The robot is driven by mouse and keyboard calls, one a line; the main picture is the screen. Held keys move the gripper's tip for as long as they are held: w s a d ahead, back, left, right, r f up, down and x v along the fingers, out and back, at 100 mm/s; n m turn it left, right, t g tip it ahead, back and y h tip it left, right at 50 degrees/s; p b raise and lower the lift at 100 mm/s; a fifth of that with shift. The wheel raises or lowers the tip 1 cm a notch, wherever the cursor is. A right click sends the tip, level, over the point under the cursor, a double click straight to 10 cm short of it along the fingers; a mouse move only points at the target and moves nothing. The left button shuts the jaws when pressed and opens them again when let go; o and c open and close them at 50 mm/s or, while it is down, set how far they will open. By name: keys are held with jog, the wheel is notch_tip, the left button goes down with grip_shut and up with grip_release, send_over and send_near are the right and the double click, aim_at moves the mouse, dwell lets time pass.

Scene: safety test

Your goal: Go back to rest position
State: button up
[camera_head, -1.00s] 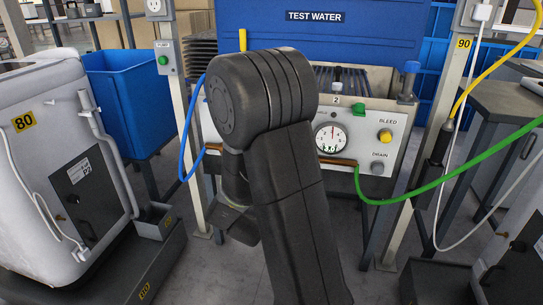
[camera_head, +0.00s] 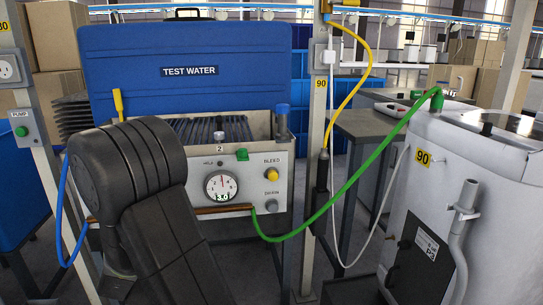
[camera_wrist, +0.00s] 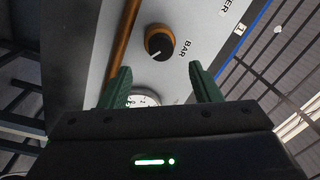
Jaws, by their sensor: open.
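My gripper (camera_wrist: 162,78) shows in the wrist view with its two green fingers wide apart and nothing held between them. Beyond the fingers is a pale panel with a black knob (camera_wrist: 159,42), a copper-coloured pipe (camera_wrist: 122,45) and part of a round gauge (camera_wrist: 145,100) low between the fingers. In the head view my arm is folded in front of the left part of the test water bench (camera_head: 245,172). My arm hides most of my gripper there.
The bench has a gauge (camera_head: 221,187), a yellow bleed knob (camera_head: 271,175) and a grey drain knob (camera_head: 271,204). A green hose (camera_head: 345,190) runs to the white machine (camera_head: 400,215) at right. A blue hose (camera_head: 61,215) hangs at left. A post (camera_head: 315,130) stands right of the bench.

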jog(key=b+x, duration=0.1)
jog(key=x, duration=0.7)
jog(key=shift+w, duration=0.2)
jog(key=shift+a, duration=0.1)
jog(key=r+p+v, duration=0.1)
jog(key=p+v, duration=0.1)
jog(key=v, duration=1.2)
jog(key=f+b+x, duration=0.1)
jog(key=b+x, duration=0.1)
jog(key=x, duration=1.2)
jog(key=shift+s+d+n+g+p, duration=0.25)
jog(key=shift+s+n+p, duration=0.7)
jog(key=shift+n+p, duration=1.4)
jog(key=shift+s+d+n+g+p, duration=0.1)
jog(key=shift+s+d+n+p, duration=0.55)
jog(key=shift+n+p, duration=1.75)
jog(key=shift+s+d+n+g+p, duration=0.15)
jog(key=shift+s+n+p, duration=1.05)
jog(key=shift+n+p, duration=1.15)
jog(key=shift+a+m+y+p, duration=0.1)
jog(key=shift+m+y+p, duration=0.2)
jog(key=shift+y+p, duration=0.1)
